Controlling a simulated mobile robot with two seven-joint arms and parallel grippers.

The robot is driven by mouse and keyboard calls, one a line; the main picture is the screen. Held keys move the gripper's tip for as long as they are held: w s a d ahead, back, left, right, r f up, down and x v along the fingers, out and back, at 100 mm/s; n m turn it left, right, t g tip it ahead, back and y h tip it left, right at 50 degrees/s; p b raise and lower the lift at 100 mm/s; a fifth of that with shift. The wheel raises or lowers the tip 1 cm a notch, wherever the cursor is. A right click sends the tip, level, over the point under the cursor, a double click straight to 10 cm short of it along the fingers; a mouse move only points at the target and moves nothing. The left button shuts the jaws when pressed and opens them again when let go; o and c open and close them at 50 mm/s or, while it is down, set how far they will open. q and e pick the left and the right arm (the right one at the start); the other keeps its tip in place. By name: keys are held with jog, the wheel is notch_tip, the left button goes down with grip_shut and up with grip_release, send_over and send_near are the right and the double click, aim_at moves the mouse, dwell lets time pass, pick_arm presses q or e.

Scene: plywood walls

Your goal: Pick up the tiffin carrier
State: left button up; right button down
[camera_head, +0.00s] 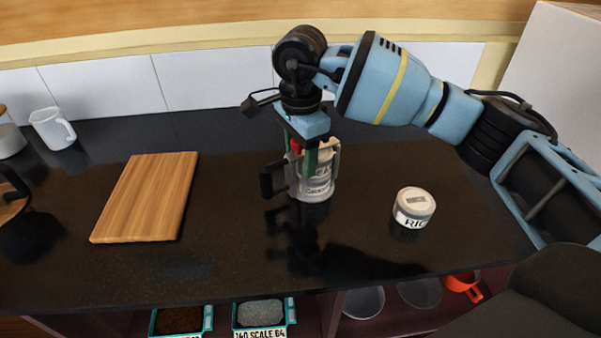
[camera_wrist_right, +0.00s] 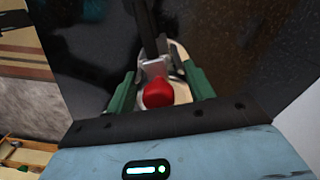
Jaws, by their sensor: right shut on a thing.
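The tiffin carrier (camera_head: 319,182) is a pale grey can with dark lettering, a black side handle and a red knob on top. It is upright at the middle of the dark counter; I cannot tell whether its base touches the surface. My right gripper (camera_head: 303,158) comes down on it from above, its green fingers shut on its upper part and hiding some of it. In the right wrist view the gripper (camera_wrist_right: 160,84) has one finger on each side of the red knob, with the carrier (camera_wrist_right: 181,92) behind it. My left gripper is not in view.
A wooden board (camera_head: 147,197) lies to the left, and a white mug (camera_head: 51,129) is at the back left. The tiled wall (camera_head: 205,80) closes the back. The front middle of the counter is clear.

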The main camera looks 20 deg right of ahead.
jog(key=shift+r, duration=0.15)
jog(key=shift+r, duration=1.5)
jog(key=shift+s+r, duration=0.15)
jog(key=shift+r, duration=0.05)
jog(key=s+a, duration=0.2)
jog(key=s, duration=0.5)
jog(key=s+a+r+b, duration=0.1)
jog(key=s+a, duration=0.2)
jog(key=s, duration=0.5)
jog(key=shift+r, duration=0.2)
jog(key=shift+a, duration=0.15)
